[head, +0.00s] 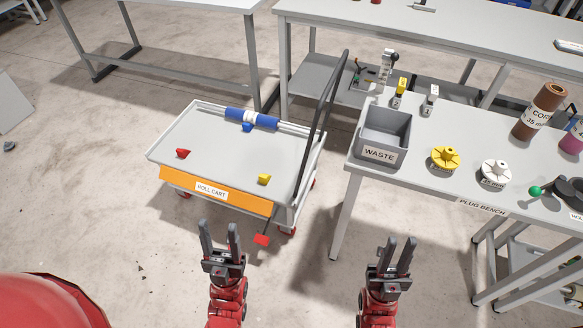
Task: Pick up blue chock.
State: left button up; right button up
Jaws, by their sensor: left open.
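The blue chock (247,127) is a small blue piece on the roll cart's deck (215,150), close against the near side of a blue roll with a white middle band (264,122). I cannot tell whether it touches the roll. My left gripper (219,226) is open and empty, in front of the cart's near edge and well short of the chock.
A red chock (183,153) and a yellow chock (264,179) lie on the deck. The cart's dark handle (309,125) rises at its right. The plug bench (420,180) holds a waste bin (383,135) and spools. Floor left of the cart is clear.

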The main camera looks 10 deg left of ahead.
aim_at(247, 126)
jog(key=i+j, duration=0.15)
jog(key=j, duration=0.25)
jog(key=i+j+z, duration=0.1)
jog(key=j, duration=0.3)
jog(key=i+j, duration=0.15)
jog(key=j, duration=0.25)
jog(key=i+j+z, duration=0.1)
jog(key=j, duration=0.35)
jog(key=i+j, duration=0.1)
jog(key=j, duration=0.3)
jog(key=i+j, duration=0.1)
jog(key=j, duration=0.3)
jog(key=i+j+z, duration=0.3)
jog(key=i+j, duration=0.85)
jog(key=j, duration=0.1)
